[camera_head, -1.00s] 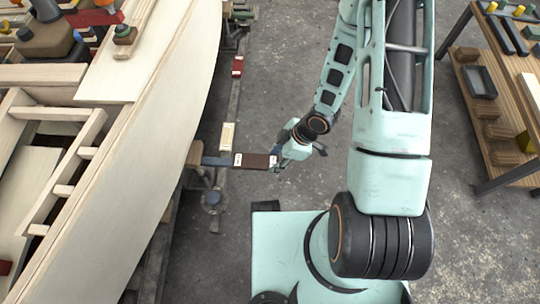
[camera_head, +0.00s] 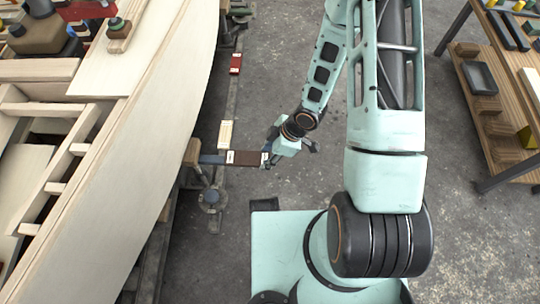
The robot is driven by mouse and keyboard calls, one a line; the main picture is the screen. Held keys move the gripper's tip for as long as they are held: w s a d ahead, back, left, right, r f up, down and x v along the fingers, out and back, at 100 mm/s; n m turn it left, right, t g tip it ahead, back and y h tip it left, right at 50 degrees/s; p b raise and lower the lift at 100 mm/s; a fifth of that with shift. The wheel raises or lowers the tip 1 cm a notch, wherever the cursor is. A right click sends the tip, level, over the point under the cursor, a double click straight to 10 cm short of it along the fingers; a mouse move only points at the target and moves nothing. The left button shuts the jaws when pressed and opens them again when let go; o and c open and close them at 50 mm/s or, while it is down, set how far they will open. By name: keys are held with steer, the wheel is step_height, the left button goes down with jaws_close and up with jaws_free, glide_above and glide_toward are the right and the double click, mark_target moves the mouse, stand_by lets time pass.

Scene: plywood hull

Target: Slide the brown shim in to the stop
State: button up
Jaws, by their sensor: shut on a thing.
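The brown shim (camera_head: 246,158) is a flat, dark reddish-brown strip with pale marks near both ends, lying crosswise beside the hull in the head view. Its left end is at a blue-grey bar (camera_head: 212,159), which runs left to a tan wood block (camera_head: 192,152) against the hull side. Whether the shim rests on the bar or meets its end is too small to tell. My gripper (camera_head: 269,158) is shut on the shim's right end. The fingertips are small and partly hidden by the gripper body. The stop cannot be made out.
The pale plywood hull (camera_head: 150,130) fills the left side. A pale block (camera_head: 226,133) and a red block (camera_head: 235,64) lie along the rail beside it. A grey round stand (camera_head: 210,197) is below the bar. A wooden workbench (camera_head: 505,120) stands right; open concrete floor lies between.

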mark_target(208, 158)
steer(key=w+a+f+b, duration=0.5)
steer(key=a+f+b, duration=0.2)
steer(key=a+f, duration=0.3)
steer(key=shift+w+f+b, duration=0.15)
steer(key=shift+f+b, duration=0.1)
steer(key=shift+b, duration=0.15)
stand_by(1.9)
steer(key=shift+a, duration=0.1)
steer(key=shift+w+a, duration=0.2)
steer(key=shift+a, duration=2.45)
steer(key=shift+w+a, duration=0.2)
steer(key=shift+a, duration=2.4)
steer(key=o, duration=1.3)
steer(key=shift+p+v, duration=2)
steer(key=shift+v, duration=0.75)
